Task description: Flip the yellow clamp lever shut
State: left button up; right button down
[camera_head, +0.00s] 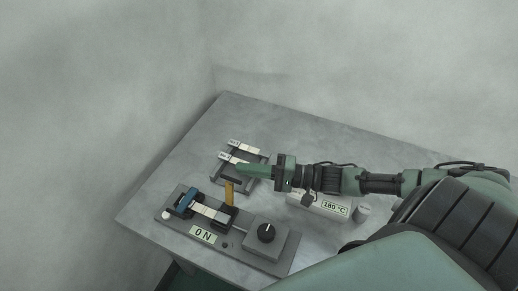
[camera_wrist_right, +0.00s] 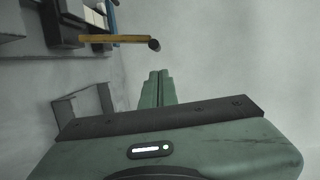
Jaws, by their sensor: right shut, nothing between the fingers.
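The yellow clamp lever (camera_head: 229,192) stands up from a dark clamp block (camera_head: 222,217) on the grey fixture (camera_head: 175,217) at the table's front left. It also shows in the right wrist view (camera_wrist_right: 110,39), at upper left, with a dark round tip. My right gripper (camera_head: 241,168) reaches in from the right, its fingers shut and empty, near the lever's top and behind it in the head view. In the right wrist view its fingertips (camera_wrist_right: 158,76) are apart from the lever, with a clear gap. My left gripper is not in view.
The fixture carries a blue clamp (camera_head: 186,202), a pale strip (camera_head: 205,211), a "0 N" display (camera_head: 203,234) and a black knob (camera_head: 266,232). A dark rack with pale strips (camera_head: 240,148) stands behind. A "180 °C" box (camera_head: 322,205) and a small grey cylinder (camera_head: 362,213) are to the right.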

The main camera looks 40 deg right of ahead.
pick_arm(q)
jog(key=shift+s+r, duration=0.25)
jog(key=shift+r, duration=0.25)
pick_arm(e)
jog(key=shift+s+a, duration=0.55)
jog(key=shift+a, duration=0.3)
pick_arm(q)
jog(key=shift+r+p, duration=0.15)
jog(key=shift+p, duration=0.25)
pick_arm(e)
jog(key=shift+r, duration=0.15)
